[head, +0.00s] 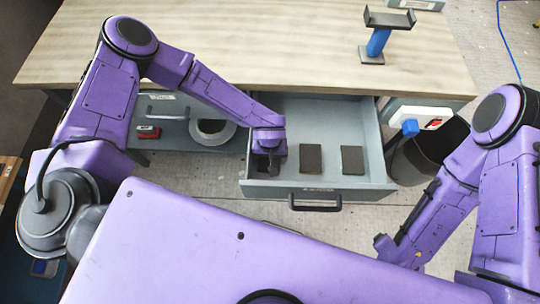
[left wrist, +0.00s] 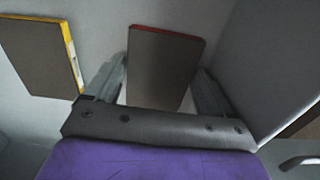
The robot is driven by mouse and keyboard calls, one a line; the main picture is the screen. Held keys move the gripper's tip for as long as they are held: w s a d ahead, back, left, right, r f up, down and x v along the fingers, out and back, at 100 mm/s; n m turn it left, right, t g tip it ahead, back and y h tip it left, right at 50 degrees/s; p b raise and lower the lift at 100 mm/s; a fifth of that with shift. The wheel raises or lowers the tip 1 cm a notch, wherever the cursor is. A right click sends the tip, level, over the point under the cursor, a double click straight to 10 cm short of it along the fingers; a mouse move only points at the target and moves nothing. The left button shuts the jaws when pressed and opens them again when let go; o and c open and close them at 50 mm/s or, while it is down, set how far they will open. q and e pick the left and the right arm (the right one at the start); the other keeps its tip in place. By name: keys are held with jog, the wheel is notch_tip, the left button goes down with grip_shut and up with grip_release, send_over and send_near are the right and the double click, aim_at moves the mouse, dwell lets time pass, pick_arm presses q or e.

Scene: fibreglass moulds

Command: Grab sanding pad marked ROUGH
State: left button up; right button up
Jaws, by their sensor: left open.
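My left gripper (head: 266,168) reaches down into the left part of the open drawer (head: 260,188). In the left wrist view its fingers (left wrist: 160,85) are open, one on each side of a grey-brown pad with a red edge (left wrist: 160,68). A second pad, with a yellow edge (left wrist: 45,58), lies beside it. In the head view two dark flat pads show right of the gripper, a middle one (head: 311,158) and a right one (head: 352,160). The pad under the gripper is mostly hidden there. No ROUGH marking is readable on any pad. My right gripper does not show.
The drawer juts out below a wooden workbench (head: 230,50), with its front handle (head: 315,203) nearest me. A tape roll (head: 213,132) and a red item (head: 148,132) lie in the space to the left. A dark bin (head: 425,150) is at the right.

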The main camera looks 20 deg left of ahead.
pick_arm(q)
jog(key=c, duration=0.7)
jog(key=shift+r, duration=0.1)
